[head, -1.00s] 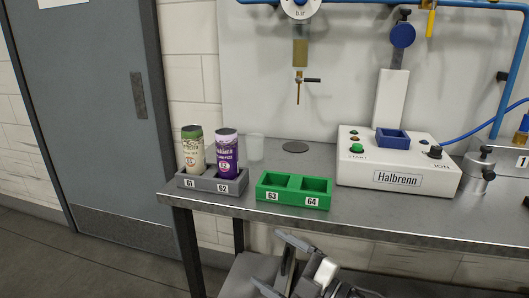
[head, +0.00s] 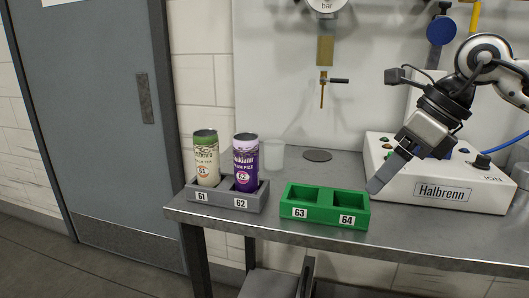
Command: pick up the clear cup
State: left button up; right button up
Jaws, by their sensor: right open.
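The clear cup (head: 273,155) stands upright on the metal bench, behind and just right of the purple can (head: 246,163). It is see-through and faint against the wall, and its left side is close to the can in the picture. My right gripper (head: 376,185) comes in from the right, its fingers pointing down and left. It is open and empty, in front of the white machine and by the right end of the green holder, well to the right of the cup. My left gripper is not clearly in view; a dark piece shows at the bottom edge below the bench.
The purple can and a green-topped can (head: 206,160) stand in the grey holder (head: 222,203), marked 61 and 62. The green holder (head: 322,219), marked 63 and 64, is empty. A dark disc (head: 318,155) lies under a tap. The white Halbrenn machine (head: 443,193) stands at right.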

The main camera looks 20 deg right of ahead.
aim_at(273, 150)
jog(key=i, duration=1.15)
